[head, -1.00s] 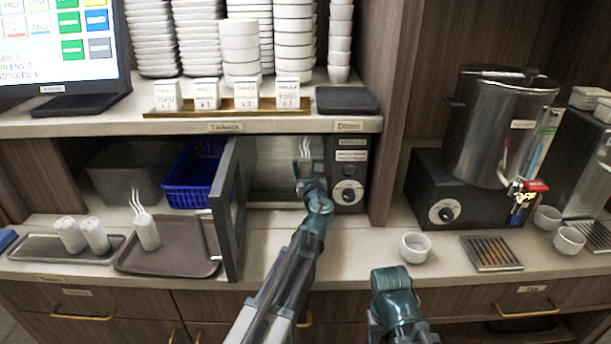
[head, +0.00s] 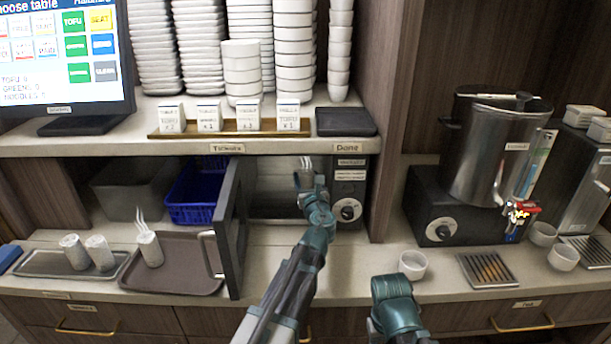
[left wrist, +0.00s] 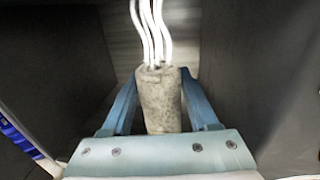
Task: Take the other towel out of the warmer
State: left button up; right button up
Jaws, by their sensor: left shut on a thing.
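The warmer (head: 347,190) stands under the shelf with its door (head: 231,225) swung open to the left. My left gripper (head: 305,182) reaches into its opening. In the left wrist view, the left gripper (left wrist: 160,108) is shut on a rolled, greyish-white towel (left wrist: 160,95), held upright with steam rising from it. In the head view this towel is small and mostly hidden by the gripper. Another steaming towel (head: 150,249) stands on the brown tray (head: 185,275). Only a teal part of my right arm shows, at the lower middle; its fingers do not show.
A blue basket (head: 190,212) sits left of the door. A white cup (head: 412,265) and a slatted drip tray (head: 487,269) are at the right. Counter in front of the warmer is clear.

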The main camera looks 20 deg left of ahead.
pick_arm(q)
jog(key=r+p+v, duration=0.1)
jog(key=v, duration=1.2)
jog(key=shift+s+a, duration=0.2)
jog(key=shift+s, duration=0.35)
jog(key=shift+r, duration=0.15)
